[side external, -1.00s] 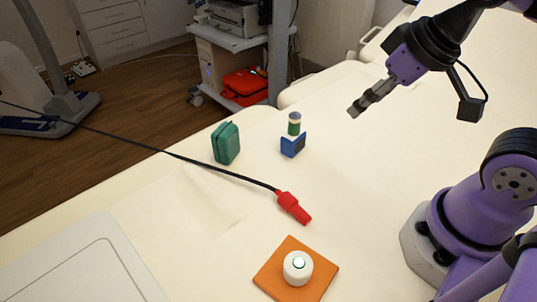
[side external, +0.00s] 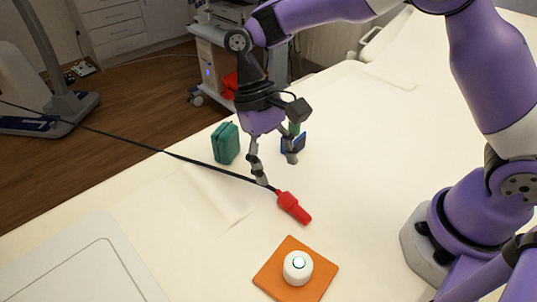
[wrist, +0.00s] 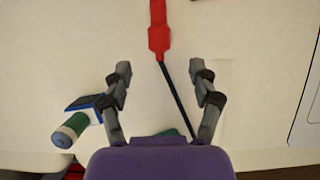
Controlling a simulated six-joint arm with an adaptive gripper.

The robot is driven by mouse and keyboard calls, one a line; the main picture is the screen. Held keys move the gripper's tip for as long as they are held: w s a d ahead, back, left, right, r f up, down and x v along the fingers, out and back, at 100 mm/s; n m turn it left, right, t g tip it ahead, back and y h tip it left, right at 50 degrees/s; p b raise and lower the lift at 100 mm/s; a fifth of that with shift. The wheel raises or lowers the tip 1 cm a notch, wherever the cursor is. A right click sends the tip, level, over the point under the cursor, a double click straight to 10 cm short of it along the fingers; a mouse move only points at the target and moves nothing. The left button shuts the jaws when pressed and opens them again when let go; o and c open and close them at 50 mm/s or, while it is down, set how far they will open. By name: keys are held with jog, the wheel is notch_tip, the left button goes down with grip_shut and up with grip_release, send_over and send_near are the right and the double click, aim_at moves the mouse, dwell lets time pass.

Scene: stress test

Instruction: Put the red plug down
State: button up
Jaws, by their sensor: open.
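The red plug (side external: 292,206) lies on the cream table with its black cable running off to the upper left. My gripper (side external: 276,170) is open and points down above the cable end of the plug. In the wrist view the open fingers of my gripper (wrist: 160,80) stand on either side of the cable, and the red plug (wrist: 158,30) shows ahead of them, at the top edge. Nothing is between the fingers except the cable below; whether a finger touches the cable cannot be told.
A green case (side external: 225,143) stands to the left of my gripper. A blue holder with a green-banded cylinder (side external: 295,130) is partly hidden behind a finger. An orange pad (side external: 325,272) with a white button (side external: 298,267) lies in front. A white panel (side external: 70,270) lies at lower left.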

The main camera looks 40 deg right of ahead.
aim_at(286, 194)
jog(key=x, duration=0.7)
grip_shut()
